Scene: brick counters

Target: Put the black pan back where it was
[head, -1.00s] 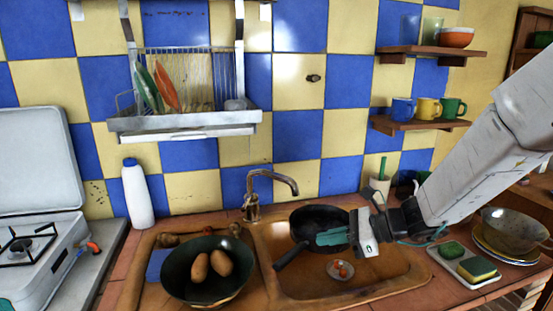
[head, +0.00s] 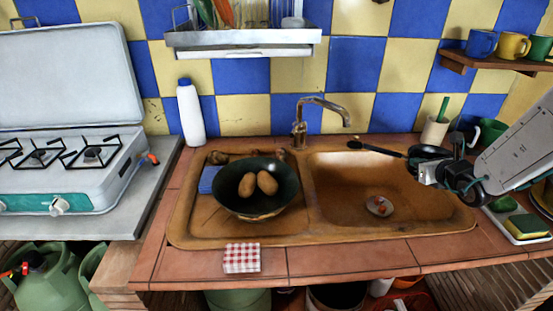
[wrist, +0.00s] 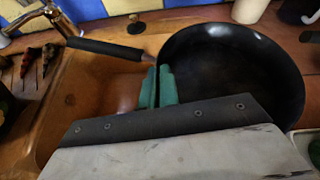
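The black pan (head: 428,152) is at the back right of the sink in the head view, partly behind my gripper, with its handle pointing left. In the wrist view the pan (wrist: 235,70) fills the upper right, and its dark handle reaches left over the sink. My gripper (wrist: 158,87) has its green fingers nearly together at the pan's near-left rim, close to the handle joint, and looks shut on it. The pan looks empty. Whether it rests on the counter or is held above it is hard to tell.
A dark bowl with two brown potatoes (head: 258,184) stands on the drainboard left of the sink (head: 340,205). A small strainer (head: 380,206) lies in the basin. The tap (head: 300,125) is behind, sponges (head: 525,226) are at right, and the stove (head: 80,170) is at left.

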